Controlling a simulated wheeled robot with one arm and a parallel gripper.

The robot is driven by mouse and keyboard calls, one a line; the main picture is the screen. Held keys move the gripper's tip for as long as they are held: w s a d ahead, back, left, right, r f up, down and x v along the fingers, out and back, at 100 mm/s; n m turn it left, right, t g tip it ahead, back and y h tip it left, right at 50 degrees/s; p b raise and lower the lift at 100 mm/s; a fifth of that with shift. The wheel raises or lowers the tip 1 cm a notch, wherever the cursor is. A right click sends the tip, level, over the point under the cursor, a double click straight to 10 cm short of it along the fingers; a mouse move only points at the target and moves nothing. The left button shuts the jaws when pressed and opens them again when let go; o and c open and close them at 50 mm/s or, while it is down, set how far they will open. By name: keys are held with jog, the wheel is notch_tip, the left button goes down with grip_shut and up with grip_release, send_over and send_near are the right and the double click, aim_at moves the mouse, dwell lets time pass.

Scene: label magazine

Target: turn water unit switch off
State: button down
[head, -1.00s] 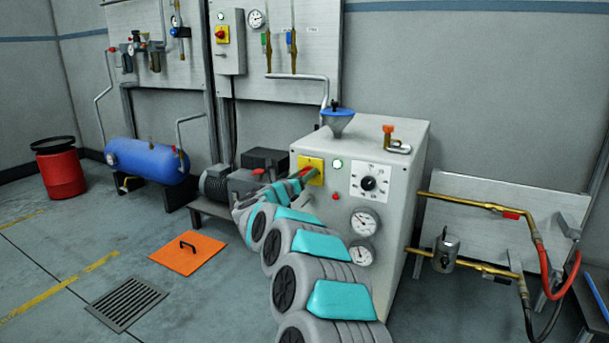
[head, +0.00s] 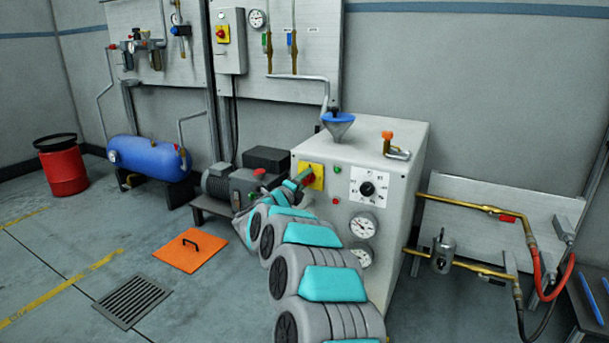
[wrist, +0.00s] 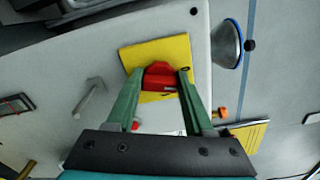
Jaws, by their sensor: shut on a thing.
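The water unit (head: 405,230) is a pale grey cabinet with a yellow switch plate (head: 318,172) on its front. In the wrist view the red switch knob (wrist: 160,75) sits on the yellow plate (wrist: 165,52), which looks tilted there. My gripper (wrist: 160,78) has its two green fingers closed on either side of the red knob. In the head view my gripper (head: 303,178) reaches the plate from the lower left, and it mostly hides the knob. A small lamp (head: 338,169) right of the plate is green and looks unlit.
The unit's front also carries a dial (head: 368,188) and gauges (head: 362,225). A blue funnel (head: 338,119) stands on top. A wall panel has another red-and-yellow switch (head: 222,34). An orange floor cover (head: 190,250) and a drain grate (head: 132,301) lie left of my arm.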

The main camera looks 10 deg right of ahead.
jog(key=shift+n+p, duration=1.15)
jog(key=shift+n, duration=0.55)
jog(key=shift+a, duration=0.1)
jog(key=shift+c, duration=1.4)
grip_release()
jog(key=v, duration=0.7)
jog(key=shift+s+a+b, duration=0.2)
jog(key=shift+s+b, duration=0.1)
jog(key=shift+b, duration=0.05)
